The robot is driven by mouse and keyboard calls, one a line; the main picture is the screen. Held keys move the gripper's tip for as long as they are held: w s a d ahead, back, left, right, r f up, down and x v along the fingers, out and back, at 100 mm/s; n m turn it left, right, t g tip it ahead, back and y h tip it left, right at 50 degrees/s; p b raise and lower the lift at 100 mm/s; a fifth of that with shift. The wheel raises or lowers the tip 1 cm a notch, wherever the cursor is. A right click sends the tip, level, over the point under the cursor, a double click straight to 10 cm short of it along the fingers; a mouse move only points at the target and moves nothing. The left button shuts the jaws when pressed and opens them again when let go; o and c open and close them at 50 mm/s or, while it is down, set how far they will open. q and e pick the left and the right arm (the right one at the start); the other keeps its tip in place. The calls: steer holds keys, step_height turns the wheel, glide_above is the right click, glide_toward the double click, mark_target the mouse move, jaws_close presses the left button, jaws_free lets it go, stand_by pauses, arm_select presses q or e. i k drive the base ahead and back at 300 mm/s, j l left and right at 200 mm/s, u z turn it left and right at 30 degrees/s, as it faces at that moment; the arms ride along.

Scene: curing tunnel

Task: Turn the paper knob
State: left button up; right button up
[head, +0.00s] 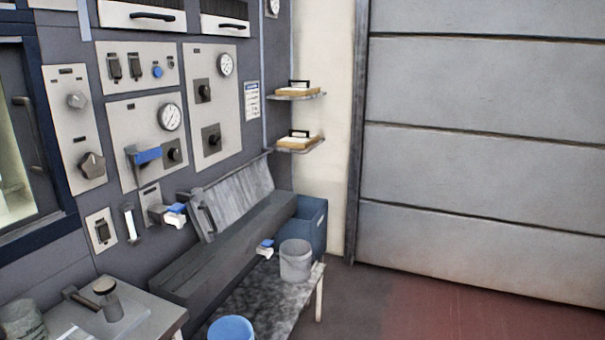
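Several knobs show on the grey control panels at the left, and I cannot tell which is the paper knob. The far-left plate has a round grey knob (76,100) with a dark star-shaped knob (92,165) below it. The tall plate to the right has an upper black knob (203,91) and a lower black knob (211,139). Another black knob (174,155) sits under a round gauge (170,117), beside a blue-handled lever (148,156). Their labels are too small to read. Neither of my grippers is clearly visible in the head view.
Blue-and-white fittings (175,211) stick out below the panels. A sloped metal chute (235,198) lies below. A grey bucket (296,260) stands on a low bench, near a blue bin (310,222). A side table (150,315) is at lower left. Floor (440,305) at right is clear.

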mark_target(92, 165)
steer(key=u, duration=1.45)
